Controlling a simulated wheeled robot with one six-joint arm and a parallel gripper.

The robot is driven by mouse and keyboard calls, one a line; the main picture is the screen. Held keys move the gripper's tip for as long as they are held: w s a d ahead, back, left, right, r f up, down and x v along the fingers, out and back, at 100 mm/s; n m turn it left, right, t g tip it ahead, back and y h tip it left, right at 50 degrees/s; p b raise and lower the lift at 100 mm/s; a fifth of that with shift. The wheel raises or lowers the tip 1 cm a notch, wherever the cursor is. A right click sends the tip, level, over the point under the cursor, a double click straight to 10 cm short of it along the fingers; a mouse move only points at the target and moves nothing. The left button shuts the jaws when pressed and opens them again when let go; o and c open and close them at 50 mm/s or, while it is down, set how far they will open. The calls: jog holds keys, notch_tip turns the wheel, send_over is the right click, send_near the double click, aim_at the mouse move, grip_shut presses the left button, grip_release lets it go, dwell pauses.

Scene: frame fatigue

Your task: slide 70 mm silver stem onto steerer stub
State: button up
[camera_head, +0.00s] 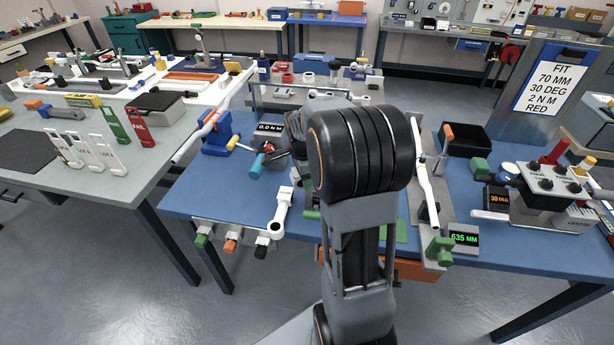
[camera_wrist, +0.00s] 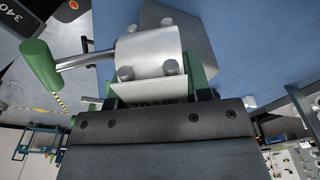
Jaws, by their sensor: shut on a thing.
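The silver stem (camera_wrist: 148,52) shows close up in the wrist view, as a bright rounded clamp with a bolted plate at its near end. My gripper (camera_wrist: 155,98) is shut on it, with the dark gripper body filling the lower middle of that view. Dark lettering, partly hidden, shows just below the plate. Green parts flank the stem. I cannot make out the steerer stub for certain, nor whether the stem touches it. In the head view my own arm covers the gripper and the stem.
A green-handled lever (camera_wrist: 42,66) stands close left of the stem in the wrist view. The blue bench (camera_head: 240,190) carries a 0.0 N M display (camera_head: 270,128), a pale tool (camera_head: 283,208), a 635 MM display (camera_head: 464,239) and a control box (camera_head: 556,185). A sign (camera_head: 556,80) reads FIT 70 MM.

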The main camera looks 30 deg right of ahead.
jog(key=o, duration=0.9)
jog(key=shift+f, duration=0.1)
notch_tip(320, 180, up, 14)
jog(key=a, duration=0.1)
jog(key=shift+w+p, duration=0.15)
jog(key=shift+p, duration=0.15)
jog(key=shift+f, duration=0.1)
jog(key=f+n, duration=0.1)
jog(key=n, duration=0.1)
jog(key=a+f+n, duration=0.1)
jog(key=n, duration=0.2)
jog(key=s+f+n, duration=0.1)
jog(key=n, duration=0.2)
jog(key=shift+s+a+f+t, duration=0.1)
jog(key=shift+a+f+t, duration=0.15)
jog(key=shift+f+t, duration=0.1)
jog(key=s+a+f+n+t+y+p, duration=0.1)
jog(key=s+a+n+t, duration=0.2)
jog(key=s+a+n, duration=0.9)
jog(key=shift+s+a+f+n, duration=0.35)
jog(key=shift+a+n, duration=0.15)
jog(key=shift+a, duration=0.15)
